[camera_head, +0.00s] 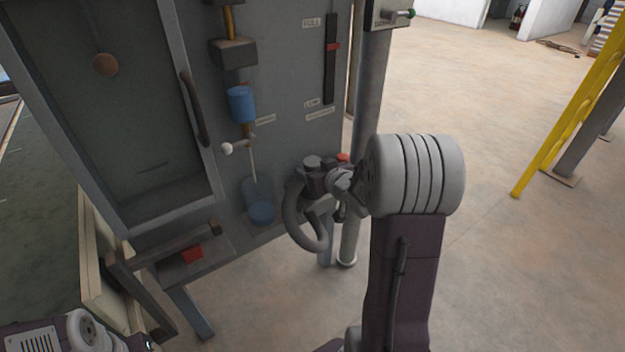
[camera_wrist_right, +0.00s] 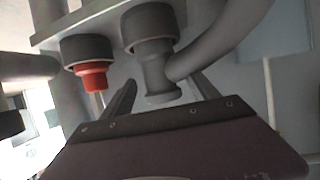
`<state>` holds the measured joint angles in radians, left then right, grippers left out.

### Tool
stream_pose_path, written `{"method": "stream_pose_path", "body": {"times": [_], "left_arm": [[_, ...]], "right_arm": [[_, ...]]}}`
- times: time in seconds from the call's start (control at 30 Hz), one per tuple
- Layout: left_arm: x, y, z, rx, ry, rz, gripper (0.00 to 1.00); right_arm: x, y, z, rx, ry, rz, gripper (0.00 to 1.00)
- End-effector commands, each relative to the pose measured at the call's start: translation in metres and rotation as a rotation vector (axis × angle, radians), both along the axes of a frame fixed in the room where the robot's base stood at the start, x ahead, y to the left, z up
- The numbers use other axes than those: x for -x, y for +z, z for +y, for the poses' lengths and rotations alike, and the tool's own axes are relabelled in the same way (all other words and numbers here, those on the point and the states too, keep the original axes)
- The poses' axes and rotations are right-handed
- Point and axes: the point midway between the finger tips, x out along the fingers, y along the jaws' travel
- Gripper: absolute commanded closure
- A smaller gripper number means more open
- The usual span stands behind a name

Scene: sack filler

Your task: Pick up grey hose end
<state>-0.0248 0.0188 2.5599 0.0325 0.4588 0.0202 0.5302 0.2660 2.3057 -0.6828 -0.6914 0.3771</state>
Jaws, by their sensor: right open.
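The grey hose end (camera_wrist_right: 160,78) hangs below a dark round collar (camera_wrist_right: 150,28) in the right wrist view. The grey hose (camera_wrist_right: 225,40) curves away from it to the upper right. In the head view the hose (camera_head: 294,219) makes a loop beside the machine's lower right corner. My right gripper (camera_wrist_right: 162,94) is open, with one finger on each side of the hose end in the picture; contact cannot be made out. In the head view my right wrist partly hides this spot. Part of my left arm shows at the lower left, its jaws not clear.
A red-tipped fitting (camera_wrist_right: 92,75) under a second dark collar is close to the left of the hose end. The grey machine panel (camera_head: 290,110) stands behind, with a post (camera_head: 366,100) at its right. Open floor (camera_head: 500,130) lies to the right, before a yellow rail (camera_head: 575,105).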

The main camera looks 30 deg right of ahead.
Motion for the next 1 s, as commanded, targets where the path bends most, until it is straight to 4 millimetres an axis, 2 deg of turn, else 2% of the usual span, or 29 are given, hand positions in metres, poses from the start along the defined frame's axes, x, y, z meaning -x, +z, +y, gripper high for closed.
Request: {"method": "stream_pose_path", "body": {"times": [0.03,0.2,0.43,0.47,0.6,0.7,1.0], "left_arm": [[0.000,-0.011,0.000,0.000,0.000,0.000,0.64],[0.000,-0.019,0.000,0.000,0.000,0.001,0.64],[0.000,-0.017,0.000,0.000,0.000,0.000,0.64],[0.000,-0.017,0.000,0.000,0.000,0.000,0.64],[0.000,-0.017,0.000,0.000,0.000,0.000,0.64],[0.000,-0.017,0.000,0.000,0.000,0.000,0.64],[0.000,-0.011,0.000,0.000,0.000,0.000,0.64]], "right_arm": [[-0.010,-0.009,0.001,0.000,0.003,0.000,0.31],[-0.034,-0.015,-0.001,-0.001,0.002,0.001,0.31],[-0.037,-0.014,-0.002,-0.001,0.001,0.002,0.31],[-0.037,-0.014,-0.002,-0.001,0.001,0.002,0.34],[-0.037,-0.013,-0.002,-0.001,0.001,0.002,0.73],[-0.037,-0.013,-0.002,-0.001,0.001,0.001,0.98],[-0.035,-0.007,-0.002,0.000,0.000,0.001,0.97]]}}
